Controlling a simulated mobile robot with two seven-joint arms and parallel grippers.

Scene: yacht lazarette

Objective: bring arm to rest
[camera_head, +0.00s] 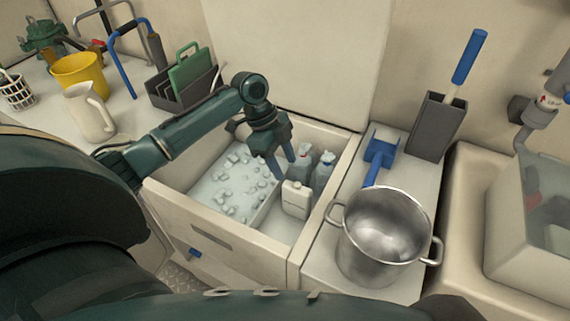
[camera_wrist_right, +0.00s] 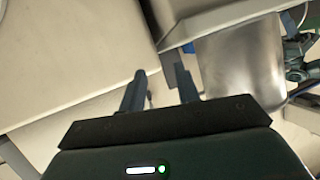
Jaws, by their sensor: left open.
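My left arm reaches in from the left in the head view. My left gripper (camera_head: 283,163) points down into an open drawer (camera_head: 225,243), with its fingers apart and nothing seen between them. It is beside several bottles (camera_head: 301,165) and over the edge of the ice-like white pieces (camera_head: 232,190). Whether the fingertips touch anything there I cannot tell. My right gripper (camera_wrist_right: 160,82) shows in the right wrist view with its two fingers apart and nothing held. It is not made out in the head view.
A steel pot (camera_head: 385,235) stands on the counter right of the drawer, near a blue scoop (camera_head: 380,152) and a grey holder (camera_head: 436,127). A white jug (camera_head: 88,112), a yellow bucket (camera_head: 79,75) and a dark caddy (camera_head: 170,98) stand at left.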

